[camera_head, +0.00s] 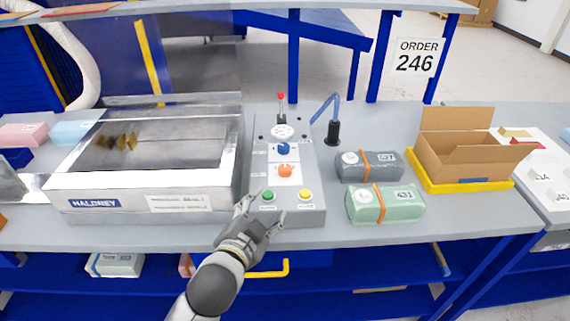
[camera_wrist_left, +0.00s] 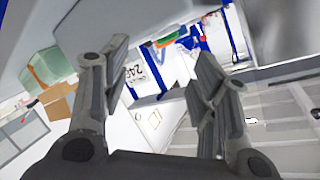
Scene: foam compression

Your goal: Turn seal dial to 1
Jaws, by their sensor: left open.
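A grey control panel (camera_head: 308,158) stands on the bench and carries a blue dial (camera_head: 284,149) and an orange dial (camera_head: 285,170) below it. The labels beside the dials are too small to read, so I cannot tell which one is the seal dial. A green button (camera_head: 268,195) and a yellow button (camera_head: 305,195) sit at the panel's front. My left gripper (camera_head: 264,209) is open and empty at the panel's front edge, below the dials and near the green button. Its two spread fingers also show in the left wrist view (camera_wrist_left: 160,62). My right gripper is not in view.
A red-tipped lever (camera_head: 281,98) rises behind the dials. Right of the panel lie a grey strapped pack (camera_head: 355,171), a green strapped pack (camera_head: 402,207) and an open carton (camera_head: 455,160) in a yellow tray (camera_head: 470,187).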

